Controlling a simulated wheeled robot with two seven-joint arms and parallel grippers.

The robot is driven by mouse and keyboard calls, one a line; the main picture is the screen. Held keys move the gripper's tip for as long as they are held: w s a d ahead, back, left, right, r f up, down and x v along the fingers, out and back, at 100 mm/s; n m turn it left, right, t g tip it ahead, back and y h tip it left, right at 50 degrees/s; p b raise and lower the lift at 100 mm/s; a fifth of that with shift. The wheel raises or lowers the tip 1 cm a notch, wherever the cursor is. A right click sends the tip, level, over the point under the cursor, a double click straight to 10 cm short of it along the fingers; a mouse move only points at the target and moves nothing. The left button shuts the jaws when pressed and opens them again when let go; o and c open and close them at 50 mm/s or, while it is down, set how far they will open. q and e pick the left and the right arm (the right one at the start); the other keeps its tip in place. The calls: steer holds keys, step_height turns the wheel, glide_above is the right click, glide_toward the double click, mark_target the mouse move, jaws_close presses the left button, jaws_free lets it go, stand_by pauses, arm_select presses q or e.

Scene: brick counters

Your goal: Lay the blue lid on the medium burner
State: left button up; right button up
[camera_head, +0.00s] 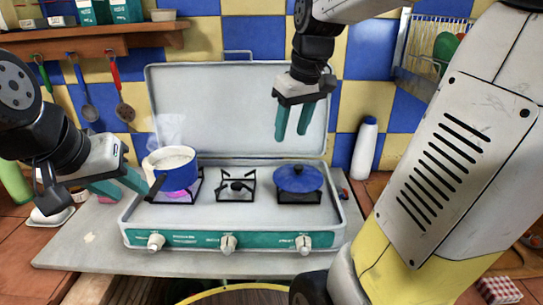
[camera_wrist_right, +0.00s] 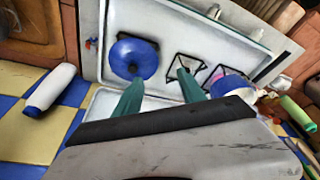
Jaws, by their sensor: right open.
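The blue lid (camera_head: 298,178), with a dark knob, lies on the right-hand burner of the white stove (camera_head: 236,205). It also shows in the right wrist view (camera_wrist_right: 133,58). The middle burner (camera_head: 236,185) is bare. A blue pot (camera_head: 176,177) with pale contents stands on the left burner, which glows purple. My right gripper (camera_head: 293,138) is open and empty, above the stove in front of the raised stove cover. In the right wrist view its fingertips (camera_wrist_right: 160,80) point towards the stove. My left gripper (camera_head: 134,192) appears open, beside the pot's dark handle.
The raised stove cover (camera_head: 215,105) stands behind the burners. A white bottle (camera_head: 364,148) stands right of the stove. A wooden shelf (camera_head: 90,40) with hanging utensils is at upper left, and a dish rack (camera_head: 432,45) at upper right. Steam rises above the pot.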

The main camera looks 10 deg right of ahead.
steer(key=s+a+f+m+t, duration=0.1)
steer(key=s+a, duration=0.1)
steer(key=s, duration=0.3)
steer(key=s+a+f+m+t+y, duration=0.1)
steer(key=s+a+m+t, duration=0.1)
steer(key=s, duration=0.4)
steer(key=shift+a+f, duration=0.3)
steer(key=shift+a, duration=0.4)
